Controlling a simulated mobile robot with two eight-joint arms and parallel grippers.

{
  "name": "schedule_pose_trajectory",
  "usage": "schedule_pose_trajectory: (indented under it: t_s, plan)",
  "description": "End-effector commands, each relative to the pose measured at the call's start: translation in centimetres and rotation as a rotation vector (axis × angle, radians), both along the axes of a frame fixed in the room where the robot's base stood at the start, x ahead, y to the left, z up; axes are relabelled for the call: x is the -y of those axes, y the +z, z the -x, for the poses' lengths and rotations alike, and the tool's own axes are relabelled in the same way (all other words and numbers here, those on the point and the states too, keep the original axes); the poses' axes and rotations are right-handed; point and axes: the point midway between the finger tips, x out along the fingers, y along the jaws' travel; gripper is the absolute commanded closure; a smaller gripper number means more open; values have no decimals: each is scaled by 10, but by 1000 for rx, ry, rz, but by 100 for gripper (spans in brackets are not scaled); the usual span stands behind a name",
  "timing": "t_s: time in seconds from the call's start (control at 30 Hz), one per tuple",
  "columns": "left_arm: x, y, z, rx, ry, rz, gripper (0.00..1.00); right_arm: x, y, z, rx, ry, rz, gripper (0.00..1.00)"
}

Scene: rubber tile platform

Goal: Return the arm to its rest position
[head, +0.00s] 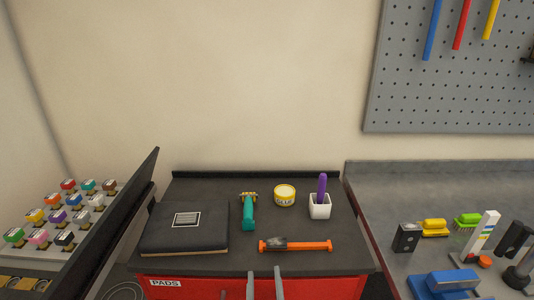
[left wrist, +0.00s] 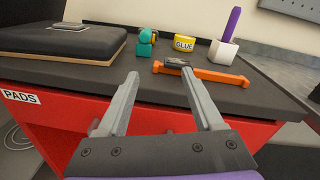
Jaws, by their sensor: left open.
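My left gripper (head: 264,288) shows at the bottom of the head view, in front of the red cabinet's front edge. In the left wrist view its two grey fingers (left wrist: 160,100) are spread apart with nothing between them. They point toward the dark top of the red cabinet (left wrist: 120,75). An orange-handled tool (left wrist: 215,75) lies on that top just beyond the fingertips; it also shows in the head view (head: 310,245). My right gripper is not in either view.
On the cabinet top are a black pad case (head: 165,235), a teal tool (head: 248,213), a yellow glue tin (head: 284,195) and a white cup (head: 320,209) holding a purple item (head: 322,184). A grey bench (head: 400,185) with several tools stands right. A rack of colored blocks (head: 50,225) stands left.

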Motion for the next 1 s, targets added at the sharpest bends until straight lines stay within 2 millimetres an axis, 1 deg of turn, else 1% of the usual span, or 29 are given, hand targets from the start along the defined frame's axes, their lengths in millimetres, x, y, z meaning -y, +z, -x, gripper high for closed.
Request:
schedule_pose_trajectory:
  t_s: [0.03, 0.1, 0.17, 0.2, 0.27, 0.3, 0.37, 0.4, 0.47, 0.5, 0.57, 0.6, 0.63, 0.7, 0.83, 0.97, 1.0]
  plan:
    - [-27, -3, 1, -38, 64, 107, 32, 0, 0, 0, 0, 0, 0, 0]
    - [-54, -10, 4, -85, 141, 259, 32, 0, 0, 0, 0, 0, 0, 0]
    - [-77, -16, 8, -121, 214, 394, 32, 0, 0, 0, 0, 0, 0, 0]
    - [-92, -21, 13, -144, 266, 489, 32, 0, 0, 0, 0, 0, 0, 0]
    - [-116, -29, 23, -174, 355, 641, 32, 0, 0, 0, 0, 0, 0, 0]
    - [-131, -35, 31, -192, 421, 753, 32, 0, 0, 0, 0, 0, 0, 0]
    - [-153, -46, 47, -215, 534, 933, 32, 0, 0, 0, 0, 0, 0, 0]
    - [-166, -53, 59, -226, 615, 1064, 32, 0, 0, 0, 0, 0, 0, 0]
    - [-182, -65, 81, -234, 747, 1265, 32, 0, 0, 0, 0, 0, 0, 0]
    - [-189, -72, 96, -235, 836, 1398, 32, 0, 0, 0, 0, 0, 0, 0]
    - [-196, -81, 117, -229, 963, 1583, 32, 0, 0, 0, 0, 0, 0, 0]
    - [-198, -86, 130, -221, 1043, 1696, 32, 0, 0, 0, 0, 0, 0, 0]
    - [-198, -90, 139, -215, 1100, 1775, 32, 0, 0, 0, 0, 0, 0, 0]
    - [-195, -96, 158, -196, 1221, 1945, 32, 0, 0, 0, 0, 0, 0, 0]
    - [-185, -102, 188, -155, 1427, 2216, 32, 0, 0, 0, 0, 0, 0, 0]
    - [-170, -102, 211, -105, 1620, 2459, 32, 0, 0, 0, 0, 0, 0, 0]
    - [-170, -84, 208, -113, 1597, 2446, 32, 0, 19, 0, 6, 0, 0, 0]
